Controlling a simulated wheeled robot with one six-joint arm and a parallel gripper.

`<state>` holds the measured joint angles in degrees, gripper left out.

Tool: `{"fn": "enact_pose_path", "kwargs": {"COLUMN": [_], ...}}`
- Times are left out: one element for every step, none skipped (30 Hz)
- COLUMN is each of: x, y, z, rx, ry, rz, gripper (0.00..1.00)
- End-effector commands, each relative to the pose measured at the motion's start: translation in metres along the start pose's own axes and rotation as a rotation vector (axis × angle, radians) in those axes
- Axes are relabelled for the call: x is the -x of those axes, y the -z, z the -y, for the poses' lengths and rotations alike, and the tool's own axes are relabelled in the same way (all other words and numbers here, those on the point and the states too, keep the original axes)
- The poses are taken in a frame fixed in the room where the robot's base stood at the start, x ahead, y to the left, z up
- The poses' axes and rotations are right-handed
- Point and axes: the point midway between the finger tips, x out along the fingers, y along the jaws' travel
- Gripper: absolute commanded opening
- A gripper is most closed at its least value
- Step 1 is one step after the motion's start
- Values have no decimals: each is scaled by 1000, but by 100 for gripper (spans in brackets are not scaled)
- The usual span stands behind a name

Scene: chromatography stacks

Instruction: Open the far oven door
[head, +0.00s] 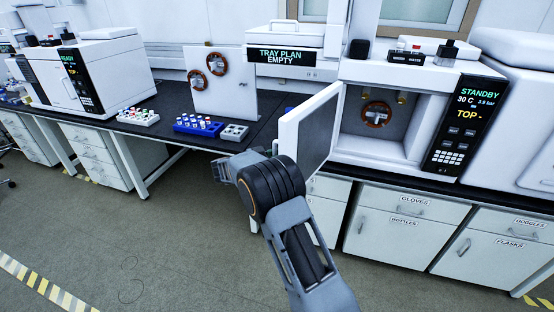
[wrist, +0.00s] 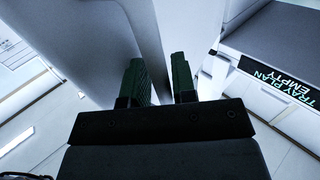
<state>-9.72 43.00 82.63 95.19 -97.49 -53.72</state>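The oven with the STANDBY panel (head: 461,125) stands at the right in the head view, with its white door (head: 309,127) swung wide open to the left. Its chamber is exposed, with a round copper-coloured coil (head: 376,114) inside. My arm reaches up to the door's outer side, and the door and wrist hide the fingertips in the head view. In the wrist view my gripper (wrist: 160,82) has its two dark green fingers parted. A pale panel with a grey edge strip (wrist: 148,40) runs behind and between them; I cannot tell whether they touch it.
A closed oven marked READY (head: 85,80) stands at the left. A blue vial rack (head: 198,127), a white rack (head: 138,118) and a grey block (head: 234,132) lie on the dark bench. The floor (head: 150,245) in front is clear.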

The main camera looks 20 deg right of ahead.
Motion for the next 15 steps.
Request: {"fn": "enact_pose_path", "kwargs": {"x": [2,4,5,6,6,7,7,7,7,7,8,10,11,14,19], "y": [-1,-1,-2,-2,-2,-2,-3,-3,-3,-3,-3,-3,-4,-4,-4], "z": [0,0,0,0,0,0,0,0,0,0,0,0,0,0,1], "rx": [2,2,2,2,3,3,3,3,3,3,3,3,3,3,3], "ry": [4,5,7,9,10,10,11,11,11,11,11,11,12,13,14], "rz": [0,1,1,1,1,2,2,2,2,2,2,2,2,3,3], "gripper": [30,33,37,39,39,39,39,39,39,39,39,39,39,39,39]}}
